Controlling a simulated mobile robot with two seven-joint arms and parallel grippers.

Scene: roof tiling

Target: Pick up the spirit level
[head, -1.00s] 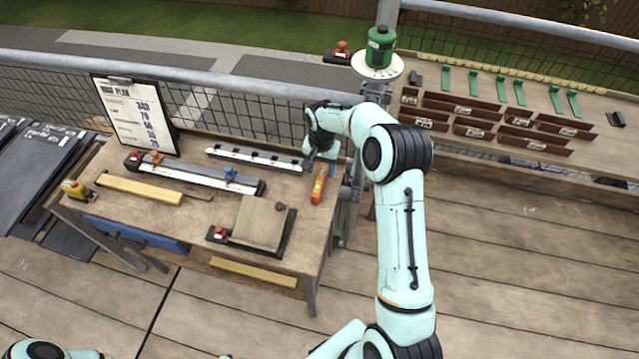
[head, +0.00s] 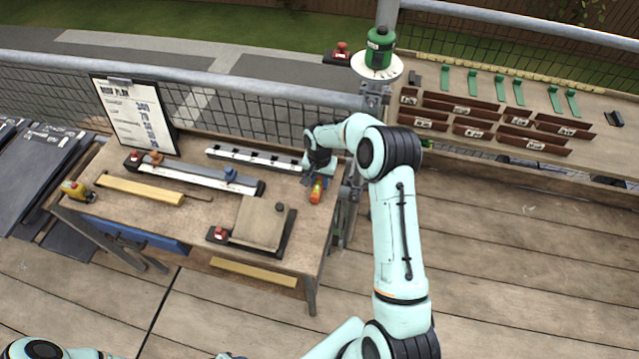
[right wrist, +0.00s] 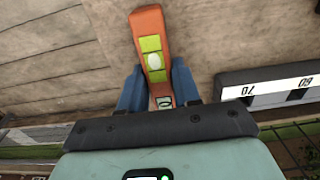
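The spirit level (head: 316,192) is a short orange bar with yellow-green vials, lying near the right end of the wooden workbench (head: 190,215). In the right wrist view the level (right wrist: 150,42) runs in between the two blue fingers. My right gripper (head: 315,178) is over the level's far end. In the wrist view its fingers (right wrist: 160,88) stand on either side of the level, with a small gap visible, so it is open around it. The hand hides the level's far end in the head view. My left gripper is out of view; only part of that arm shows at bottom left.
A black and white ruled rail (head: 255,159) lies left of the hand; its numbered end (right wrist: 268,88) is close by in the wrist view. A wooden block on a black base (head: 260,222) stands front left of the level. A metal post and railing border the bench.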

